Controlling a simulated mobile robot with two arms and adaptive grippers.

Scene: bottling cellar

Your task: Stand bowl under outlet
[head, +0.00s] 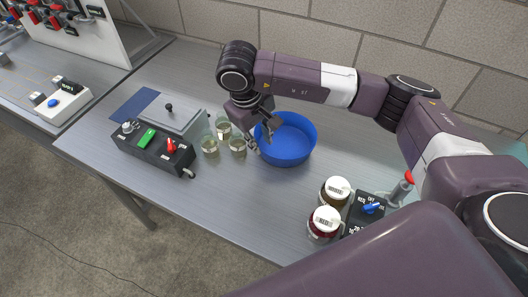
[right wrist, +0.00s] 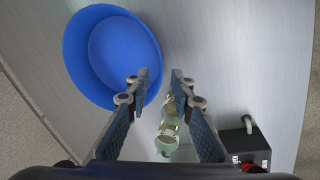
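The blue bowl (head: 286,147) stands upright on the grey bench, right of three small glass jars. It also shows in the right wrist view (right wrist: 110,52). My right gripper (head: 262,137) is at the bowl's left rim, pointing down. In the right wrist view the two fingertips (right wrist: 163,74) stand apart with a gap between them. One finger overlaps the bowl's edge; the rim's side lies near the gap, and contact cannot be told. A dark control box (head: 153,149) with a green switch, a red knob and a short grey spout (head: 188,173) stands left of the jars. My left gripper is out of view.
The glass jars (head: 210,147) stand close between the control box and the bowl. Two white-lidded jars (head: 325,223) and a black box with a blue knob (head: 371,208) stand at the front right. The bench between them and the bowl is clear.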

